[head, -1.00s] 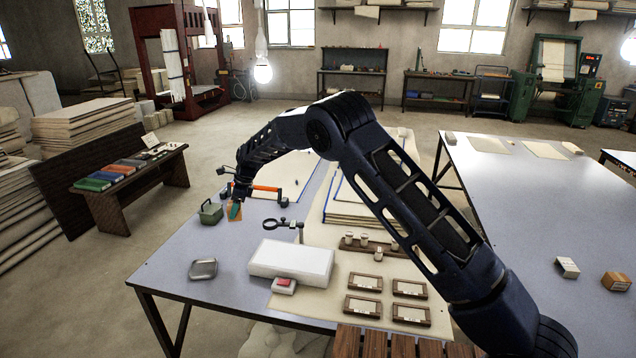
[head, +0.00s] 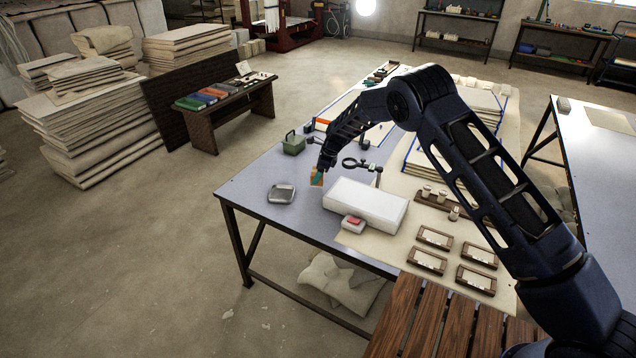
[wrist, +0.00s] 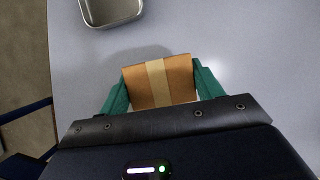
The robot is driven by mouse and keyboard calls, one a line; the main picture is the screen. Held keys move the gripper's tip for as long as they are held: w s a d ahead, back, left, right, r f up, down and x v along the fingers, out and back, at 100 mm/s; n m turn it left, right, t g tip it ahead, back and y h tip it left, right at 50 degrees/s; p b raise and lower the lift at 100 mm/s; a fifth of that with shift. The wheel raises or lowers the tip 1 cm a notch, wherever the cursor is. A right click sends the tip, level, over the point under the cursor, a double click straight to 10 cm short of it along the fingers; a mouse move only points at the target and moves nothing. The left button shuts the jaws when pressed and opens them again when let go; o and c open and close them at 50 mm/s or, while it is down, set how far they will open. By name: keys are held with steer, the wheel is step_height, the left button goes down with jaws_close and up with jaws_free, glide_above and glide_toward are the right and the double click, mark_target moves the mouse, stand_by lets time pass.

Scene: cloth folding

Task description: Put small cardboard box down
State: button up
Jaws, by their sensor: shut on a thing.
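The small cardboard box (wrist: 179,78) is orange-brown with a pale tape strip down its middle. My gripper (wrist: 160,84) has green fingers, one on each side of the box, and is shut on it. In the head view, the box (head: 315,181) shows small at the end of my arm, with my gripper (head: 318,175) over the left part of the grey table (head: 262,187). In the wrist view a shadow lies on the table beyond the box. I cannot tell from these views how far the box is above the tabletop.
A metal tray (head: 281,194) lies near the table's left edge, close to the box. A magnifier (head: 356,163) and a white block (head: 366,204) are to the right. Bare tabletop lies between tray and block.

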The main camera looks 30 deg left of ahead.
steer(key=shift+f, duration=2.3)
steer(key=shift+f, duration=0.1)
steer(key=o, duration=1.2)
steer(key=v, duration=1.2)
steer(key=shift+w+d, duration=0.1)
